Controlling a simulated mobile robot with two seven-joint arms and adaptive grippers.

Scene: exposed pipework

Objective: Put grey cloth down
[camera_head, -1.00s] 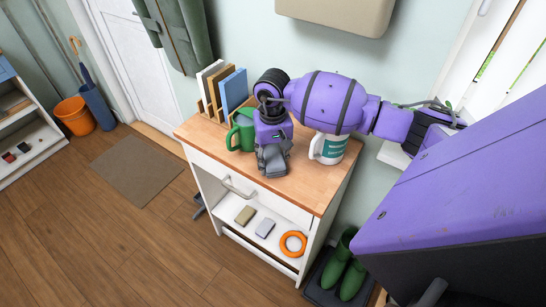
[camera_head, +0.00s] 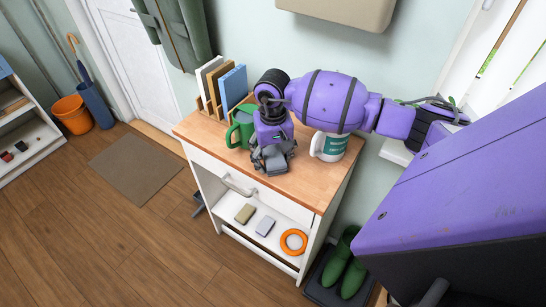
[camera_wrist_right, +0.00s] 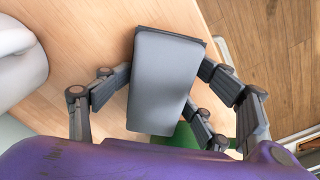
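The grey cloth (camera_wrist_right: 163,82) is a folded flat rectangle. My left gripper is not in view.
Upright books (camera_head: 233,88) stand behind. Below, an open shelf holds two small blocks and an orange ring (camera_head: 293,242).

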